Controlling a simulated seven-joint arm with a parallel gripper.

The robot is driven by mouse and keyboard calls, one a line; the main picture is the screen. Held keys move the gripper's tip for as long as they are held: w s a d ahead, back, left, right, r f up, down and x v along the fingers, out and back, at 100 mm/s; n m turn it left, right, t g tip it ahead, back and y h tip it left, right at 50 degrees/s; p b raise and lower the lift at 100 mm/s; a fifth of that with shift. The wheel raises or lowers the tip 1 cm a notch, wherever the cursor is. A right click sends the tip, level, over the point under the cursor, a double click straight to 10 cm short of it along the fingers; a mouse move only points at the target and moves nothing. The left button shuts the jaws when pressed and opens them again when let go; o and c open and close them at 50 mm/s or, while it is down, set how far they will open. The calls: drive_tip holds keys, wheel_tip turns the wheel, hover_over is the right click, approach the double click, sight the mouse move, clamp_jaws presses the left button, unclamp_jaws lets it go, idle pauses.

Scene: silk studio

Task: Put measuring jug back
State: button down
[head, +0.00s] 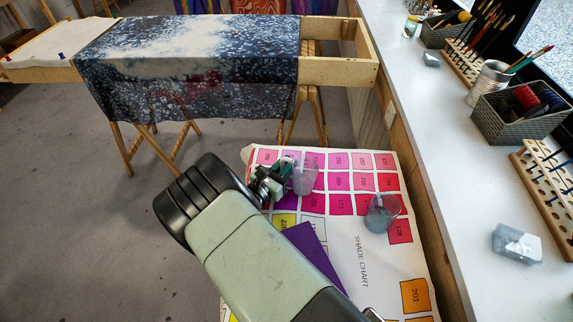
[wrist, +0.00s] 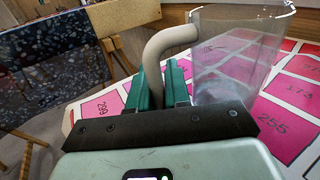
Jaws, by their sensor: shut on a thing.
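The measuring jug (head: 305,176) is clear and upright, with a pale beige handle. In the wrist view the jug (wrist: 235,60) stands to the right of the fingers, and its handle (wrist: 172,40) passes between them. My gripper (head: 281,176) is shut on the handle; its green fingers also show in the wrist view (wrist: 162,88). The jug is over the pink squares of the shade chart (head: 350,268). I cannot tell whether its base touches the chart. Its lower part is partly cut off in the wrist view.
A second clear vessel with greyish contents (head: 381,216) stands on the chart to the right of the jug. A purple sheet (head: 313,252) lies beside my arm. The long white sill (head: 450,170) at right holds baskets, racks and brushes. A wooden frame with dark patterned cloth (head: 200,65) stands behind.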

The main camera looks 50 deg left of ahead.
drive_tip(key=shift+f, duration=0.1)
drive_tip(key=c, duration=1.1)
unclamp_jaws()
drive_tip(key=s, duration=0.4)
drive_tip(key=s+d, duration=0.1)
drive_tip(key=s, duration=0.3)
drive_tip(key=s+d, duration=0.1)
drive_tip(key=s, duration=0.2)
drive_tip(key=shift+s+d, duration=0.15)
drive_tip(key=shift+s, duration=0.25)
